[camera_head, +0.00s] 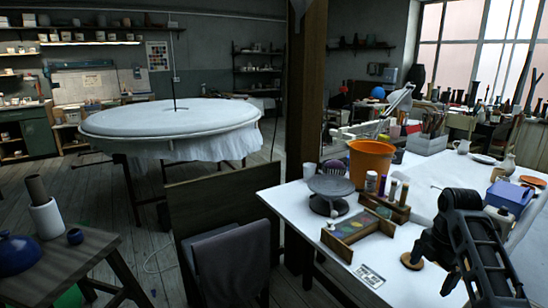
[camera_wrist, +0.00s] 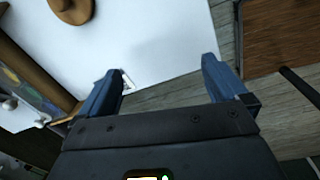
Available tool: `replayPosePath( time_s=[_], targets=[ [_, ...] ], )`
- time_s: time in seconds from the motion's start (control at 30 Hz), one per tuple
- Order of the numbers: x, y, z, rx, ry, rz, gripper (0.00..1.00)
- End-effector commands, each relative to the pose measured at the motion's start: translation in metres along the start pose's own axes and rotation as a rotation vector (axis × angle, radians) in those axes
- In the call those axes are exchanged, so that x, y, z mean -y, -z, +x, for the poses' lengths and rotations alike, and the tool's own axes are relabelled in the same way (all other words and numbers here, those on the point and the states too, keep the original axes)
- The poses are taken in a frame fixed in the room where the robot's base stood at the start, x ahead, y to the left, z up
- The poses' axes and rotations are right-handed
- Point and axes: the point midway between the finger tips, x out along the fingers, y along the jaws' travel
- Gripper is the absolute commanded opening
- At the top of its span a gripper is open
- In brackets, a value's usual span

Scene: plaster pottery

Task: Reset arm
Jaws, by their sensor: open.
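My gripper (camera_wrist: 162,82) shows in the wrist view with its two blue fingers spread apart and nothing between them. It is above the front edge of the white table (camera_wrist: 160,35), with grey floor planks partly beneath it. In the head view my dark jointed arm (camera_head: 478,245) is bent over the right side of the table (camera_head: 300,200). I cannot make out the fingertips in that view.
Beside my arm lie a round wooden piece (camera_head: 412,261), a small card (camera_head: 370,276) and a wooden tray (camera_head: 358,230). An orange bucket (camera_head: 370,158) and a grey turntable (camera_head: 331,188) stand farther back. A blue box (camera_head: 505,195) is at the right.

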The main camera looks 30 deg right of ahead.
Motion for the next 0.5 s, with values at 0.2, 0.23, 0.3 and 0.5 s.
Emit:
replayPosePath(
  time_s=[0.2,0.23,0.3,0.5],
  targets=[
    [-0.001,0.045,0.036,-0.004,-0.072,0.069,0.99],
    [-0.001,0.053,0.041,-0.004,-0.086,0.083,0.99],
    [0.001,0.072,0.055,-0.009,-0.118,0.117,0.99],
    [0.018,0.147,0.097,-0.042,-0.248,0.265,0.99]
  ],
)
